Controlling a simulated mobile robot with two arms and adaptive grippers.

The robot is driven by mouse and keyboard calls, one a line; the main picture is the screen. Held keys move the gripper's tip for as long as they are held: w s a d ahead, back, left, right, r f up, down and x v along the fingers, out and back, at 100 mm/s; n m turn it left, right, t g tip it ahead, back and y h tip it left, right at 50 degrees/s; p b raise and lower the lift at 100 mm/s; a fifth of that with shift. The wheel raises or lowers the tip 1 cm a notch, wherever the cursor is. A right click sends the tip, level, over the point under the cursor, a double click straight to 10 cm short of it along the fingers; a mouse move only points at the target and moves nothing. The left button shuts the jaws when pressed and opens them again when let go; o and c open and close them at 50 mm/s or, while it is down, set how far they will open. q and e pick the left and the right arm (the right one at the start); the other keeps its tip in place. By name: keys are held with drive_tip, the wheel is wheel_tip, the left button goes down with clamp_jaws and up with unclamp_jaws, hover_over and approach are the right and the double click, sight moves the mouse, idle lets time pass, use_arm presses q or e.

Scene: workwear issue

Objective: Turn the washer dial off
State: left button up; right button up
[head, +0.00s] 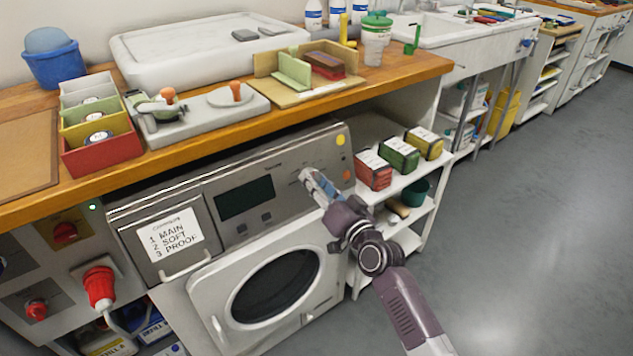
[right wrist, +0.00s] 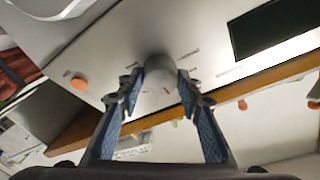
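The washer (head: 222,290) stands under the wooden counter, with its control panel facing me and its round door shut. In the right wrist view, the grey round washer dial (right wrist: 158,82) sits between my fingertips and has a small red mark on its face. Small labels around the dial are too blurred to read. My right gripper (right wrist: 160,80) has its blue-padded fingers close against both sides of the dial and seems shut on it. In the head view, my right gripper (head: 310,180) reaches the panel and mostly hides the dial. My left gripper is not in view.
The panel also has a dark display (head: 245,198), a yellow button (head: 340,140) and an orange button (head: 347,174). The counter edge (head: 230,122) overhangs the panel closely. Shelves with small boxes (head: 398,154) stand right of the washer. The floor (head: 520,220) at right is clear.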

drive_tip(key=o, duration=0.5)
drive_tip(key=shift+c, duration=0.2)
drive_tip(key=v, duration=1.2)
drive_tip(key=shift+d, duration=0.1)
